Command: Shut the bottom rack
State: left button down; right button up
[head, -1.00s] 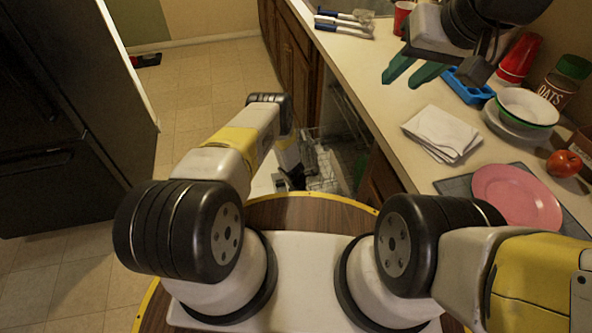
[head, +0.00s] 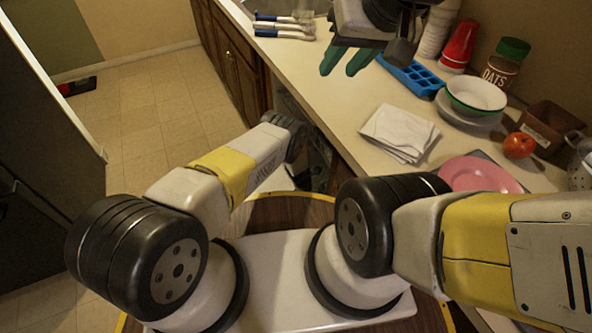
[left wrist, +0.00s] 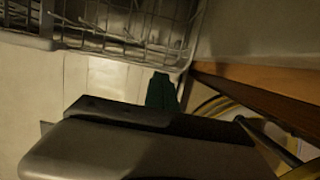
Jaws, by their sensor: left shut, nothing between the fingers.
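A grey wire dishwasher rack (left wrist: 130,28) crosses the top of the left wrist view, above a pale panel (left wrist: 98,75). It looks like the bottom rack, though only part shows. In the head view the dishwasher opening (head: 314,160) is mostly hidden behind my left forearm. My left gripper (left wrist: 161,92) shows its green fingertips together and empty, just below the rack's edge in the picture; I cannot tell whether they touch it. My right gripper (head: 347,62) is open and empty above the counter, fingers apart.
The counter (head: 335,95) carries a folded white cloth (head: 400,132), a blue tray (head: 411,76), bowls (head: 475,95), red cups (head: 459,45), a tomato (head: 518,145) and a pink plate (head: 480,175). A dark fridge (head: 35,150) stands left.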

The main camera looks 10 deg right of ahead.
pick_arm(q)
jog(key=shift+w+d, duration=0.3)
jog(key=shift+d, duration=0.55)
pick_arm(e)
jog(key=shift+w, duration=0.3)
